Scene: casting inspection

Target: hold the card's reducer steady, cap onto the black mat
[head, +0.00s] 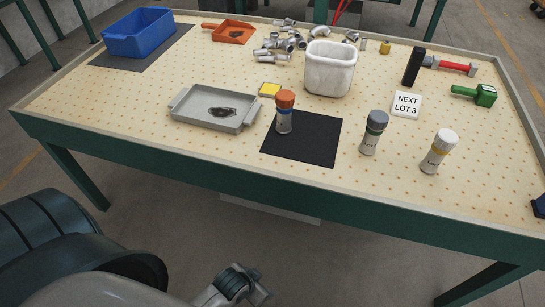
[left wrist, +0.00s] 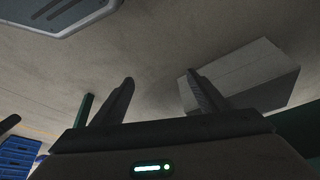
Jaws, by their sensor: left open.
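A white card (head: 406,104) with "LOT 3" in its lower line lies right of centre. An orange-capped bottle (head: 284,113) stands upright on the black mat (head: 310,146). A grey-capped bottle (head: 373,133) stands right of the mat. A bottle with a white cap and yellow band (head: 438,151) stands farther right. Their lot numbers are too small to read. All three caps are on. My left gripper (head: 240,286) is low, in front of the table and away from the bottles. In the left wrist view its fingers (left wrist: 159,80) are apart and empty. My right gripper is not in view.
A grey tray (head: 181,119) with a dark piece stands left of the mat; a white bin (head: 330,68) stands behind it. Metal fittings (head: 285,40), a blue bin (head: 140,33), a red-handled hammer (head: 450,66) and a green tool (head: 476,94) are farther out. The table's front edge (head: 230,185) lies between my gripper and the bottles.

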